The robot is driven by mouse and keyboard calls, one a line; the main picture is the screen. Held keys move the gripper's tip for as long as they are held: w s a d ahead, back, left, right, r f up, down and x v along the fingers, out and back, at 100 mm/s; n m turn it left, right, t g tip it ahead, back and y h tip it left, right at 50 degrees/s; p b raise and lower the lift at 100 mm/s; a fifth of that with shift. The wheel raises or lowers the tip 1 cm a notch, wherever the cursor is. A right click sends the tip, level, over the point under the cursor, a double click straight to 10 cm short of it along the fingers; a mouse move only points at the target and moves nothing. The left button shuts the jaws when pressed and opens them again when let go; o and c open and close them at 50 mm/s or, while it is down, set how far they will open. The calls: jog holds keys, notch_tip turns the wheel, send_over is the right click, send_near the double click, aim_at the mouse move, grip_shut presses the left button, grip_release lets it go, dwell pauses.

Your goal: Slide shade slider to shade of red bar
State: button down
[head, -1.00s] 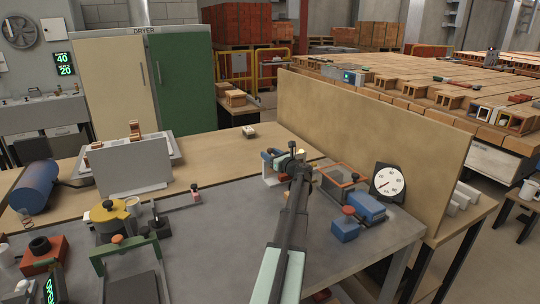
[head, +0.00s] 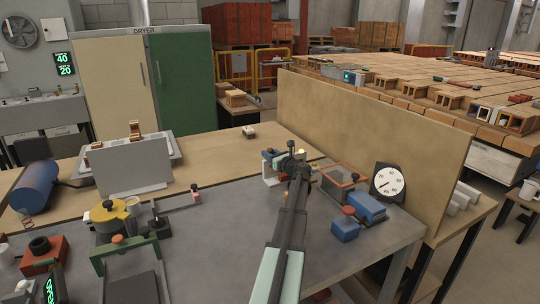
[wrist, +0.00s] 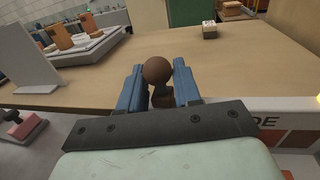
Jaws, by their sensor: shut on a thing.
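My gripper (wrist: 160,88) is shut on a round brown knob (wrist: 156,71), its blue fingers on either side of it in the wrist view. The knob appears to be the shade slider's handle. To its right is a white panel (wrist: 282,112) lettered "DE", the rest of the word cut off. In the head view my gripper (head: 284,160) is over the far part of the grey table, and my arm hides most of the slider.
Right of my gripper stand a red-framed box (head: 340,180), a white dial (head: 388,182) and blue blocks (head: 368,207). A wooden partition (head: 370,115) rises behind them. On the left are a grey upright plate (head: 130,165) and a yellow pot (head: 108,215). The table between is mostly clear.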

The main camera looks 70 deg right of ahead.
jog(key=s+d, duration=0.2)
jog(key=d, duration=0.1)
jog(key=shift+s, duration=0.4)
jog(key=c, duration=0.9)
grip_release()
jog(key=shift+a, duration=0.15)
jog(key=v, duration=1.3)
jog(key=shift+s+a, duration=0.15)
jog(key=shift+a, duration=0.05)
jog(key=shift+s, duration=0.15)
jog(key=shift+c, duration=0.6)
